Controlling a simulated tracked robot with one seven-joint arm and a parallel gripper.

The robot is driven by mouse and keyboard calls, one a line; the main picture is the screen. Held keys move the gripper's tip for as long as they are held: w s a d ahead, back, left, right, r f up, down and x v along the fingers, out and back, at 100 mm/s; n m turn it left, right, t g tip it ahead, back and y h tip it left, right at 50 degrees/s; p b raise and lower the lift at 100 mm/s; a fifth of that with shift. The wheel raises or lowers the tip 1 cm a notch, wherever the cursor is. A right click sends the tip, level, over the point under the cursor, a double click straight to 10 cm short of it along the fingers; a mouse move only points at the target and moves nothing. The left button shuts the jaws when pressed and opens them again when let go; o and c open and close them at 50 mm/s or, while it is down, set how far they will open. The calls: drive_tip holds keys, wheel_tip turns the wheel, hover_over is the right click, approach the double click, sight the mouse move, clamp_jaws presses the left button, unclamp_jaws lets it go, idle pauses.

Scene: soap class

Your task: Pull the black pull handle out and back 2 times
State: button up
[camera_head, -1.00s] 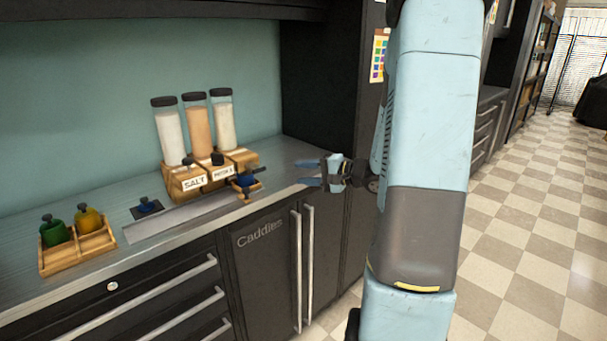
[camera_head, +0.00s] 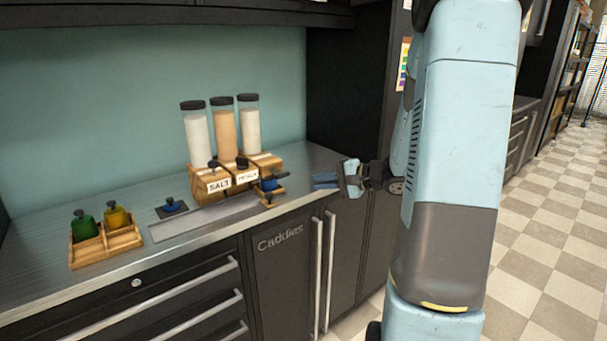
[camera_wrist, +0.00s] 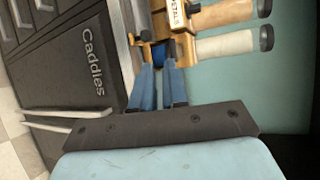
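Two black pull handles (camera_head: 213,164) and (camera_head: 242,162) stick out at the front of the wooden dispenser stand, above the SALT and PETALS labels; I cannot tell which one the task means. In the wrist view, a black knob (camera_wrist: 192,8) shows near the PETALS label. My gripper (camera_head: 316,181) hangs over the counter's right part, to the right of the stand and apart from it. In the wrist view, its two blue fingers (camera_wrist: 158,65) have a gap between them with nothing gripped. They point towards the stand and a blue jar behind their tips.
A small wooden holder with a blue jar (camera_head: 269,185) sits at the stand's right front. Three clear canisters (camera_head: 222,130) rise from the stand. A wooden caddy (camera_head: 124,238) with green and yellow jars is at left.

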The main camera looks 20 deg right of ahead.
drive_tip(key=a+g, duration=0.1)
drive_tip(key=a+g+h, duration=0.1)
drive_tip(key=a+r+g, duration=0.1)
drive_tip(key=a+g, duration=0.1)
drive_tip(key=shift+s+a, duration=0.1)
drive_tip(key=shift+s, duration=0.25)
clamp_jaws()
drive_tip(key=m+h, duration=0.4)
drive_tip(key=h, duration=0.4)
approach(284, 174)
drive_tip(key=x, duration=0.7)
drive_tip(key=shift+s+f, duration=0.1)
drive_tip(key=shift+s, duration=0.05)
drive_tip(key=shift+w+a, duration=0.3)
drive_tip(key=shift+w, duration=0.55)
drive_tip(key=shift+w+a, duration=0.3)
drive_tip(key=shift+w, duration=0.55)
